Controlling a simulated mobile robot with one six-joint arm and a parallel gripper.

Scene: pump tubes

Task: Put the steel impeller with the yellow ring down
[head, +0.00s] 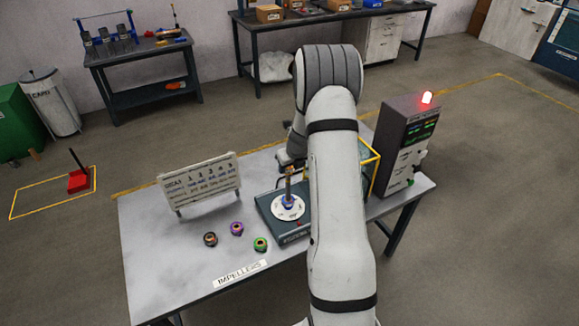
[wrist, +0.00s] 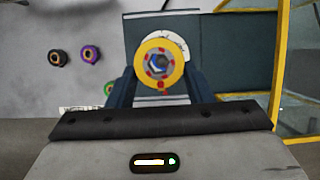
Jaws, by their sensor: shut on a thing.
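The steel impeller with the yellow ring (wrist: 159,51) is between the two dark fingers of my gripper (wrist: 160,78) in the wrist view. The gripper is shut on it. Behind it lies a white disc (wrist: 181,42) on a dark base plate (wrist: 200,25). In the head view the white disc (head: 288,214) carries an upright post (head: 289,185) with blue at its foot. I cannot tell how high the impeller is above the disc.
Black (head: 210,239), purple (head: 236,228) and green (head: 261,243) ringed impellers lie on the table left of the base plate. A white board (head: 200,183) stands behind them. A yellow frame (head: 375,165) and a grey cabinet with a red lamp (head: 405,140) stand right. The table's left front is clear.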

